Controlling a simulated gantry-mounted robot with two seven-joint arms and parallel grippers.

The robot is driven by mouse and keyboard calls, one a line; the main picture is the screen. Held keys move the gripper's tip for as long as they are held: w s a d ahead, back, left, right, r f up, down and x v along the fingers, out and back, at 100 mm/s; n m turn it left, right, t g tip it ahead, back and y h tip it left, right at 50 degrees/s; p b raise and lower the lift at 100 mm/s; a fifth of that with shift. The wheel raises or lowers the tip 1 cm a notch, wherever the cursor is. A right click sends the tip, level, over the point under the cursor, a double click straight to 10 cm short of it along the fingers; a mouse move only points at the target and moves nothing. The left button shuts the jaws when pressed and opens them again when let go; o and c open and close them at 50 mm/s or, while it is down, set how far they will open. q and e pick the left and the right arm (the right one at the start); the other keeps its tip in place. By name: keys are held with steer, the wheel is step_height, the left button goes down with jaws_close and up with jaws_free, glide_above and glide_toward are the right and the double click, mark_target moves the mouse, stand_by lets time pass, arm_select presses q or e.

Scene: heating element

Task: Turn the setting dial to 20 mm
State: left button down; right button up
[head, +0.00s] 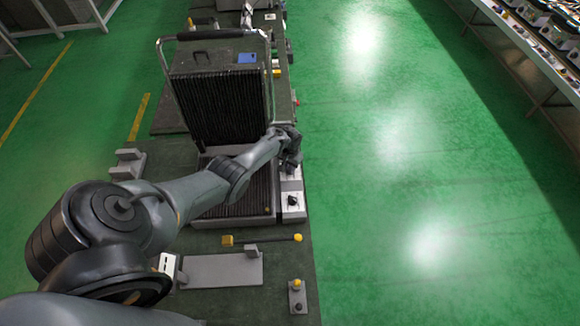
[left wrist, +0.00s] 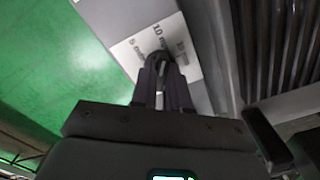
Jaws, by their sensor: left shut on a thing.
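The setting dial sits on a white label plate (left wrist: 128,52) with printed mm markings, seen in the left wrist view; "10" and "5" can be made out, and another marking is too small to read. My left gripper (left wrist: 163,66) is shut on the dial, and its fingers hide most of it. In the head view my left gripper (head: 291,163) reaches down onto the control strip at the right side of the black ribbed machine (head: 225,105). The dial's pointing direction is hidden. My right gripper is in neither view.
A black knob (head: 293,200) on a white panel sits just in front of my left gripper. A yellow-ended bar (head: 265,239), a grey plate (head: 220,270) and a small yellow-button box (head: 297,296) lie nearer. Open green floor (head: 400,200) is to the right.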

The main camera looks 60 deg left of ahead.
arm_select(q)
steer(key=m, duration=0.5)
steer(key=shift+a+m+b, duration=0.1)
steer(key=shift+m+b, duration=0.2)
steer(key=m+b, duration=0.1)
steer(key=m, duration=0.4)
steer(key=shift+f, duration=0.1)
steer(key=m+b, duration=0.1)
steer(key=m, duration=0.3)
steer(key=shift+b, duration=0.35)
steer(key=m+b, duration=0.1)
steer(key=m, duration=0.1)
steer(key=shift+m, duration=0.3)
steer(key=m+b, duration=0.2)
steer(key=m, duration=0.1)
steer(key=shift+m, duration=0.4)
steer(key=shift+m+b, duration=0.35)
steer(key=shift+m, duration=0.25)
steer(key=c, duration=1.1)
jaws_free()
